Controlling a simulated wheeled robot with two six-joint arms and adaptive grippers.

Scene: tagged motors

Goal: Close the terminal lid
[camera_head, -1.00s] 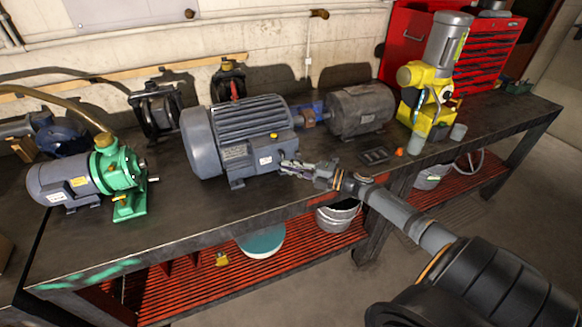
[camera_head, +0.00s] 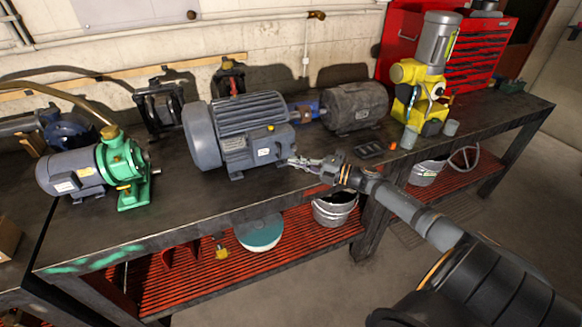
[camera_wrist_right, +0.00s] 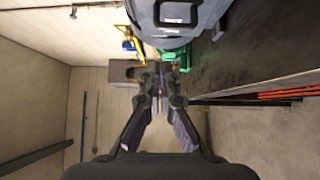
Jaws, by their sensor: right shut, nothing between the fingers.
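The large blue-grey motor (camera_head: 205,135) stands on the bench. Its terminal box (camera_head: 238,150) is on the side facing me; the lid is too small to make out clearly. My right gripper (camera_head: 292,162) is shut and empty, with its fingertips by the motor's lower right end; I cannot tell if they touch it. In the right wrist view my right gripper (camera_wrist_right: 160,72) has its fingers together, below the grey motor body (camera_wrist_right: 150,16) at the top. A dark rectangular frame shows on that body. My left gripper is not in view.
A green pump (camera_head: 115,165) stands left of the motor. A dark grey motor (camera_head: 355,108) and a yellow machine (camera_head: 415,90) stand to the right. A small dark tray (camera_head: 369,151) lies near the front edge of the workbench (camera_head: 200,211). The bench front is mostly clear.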

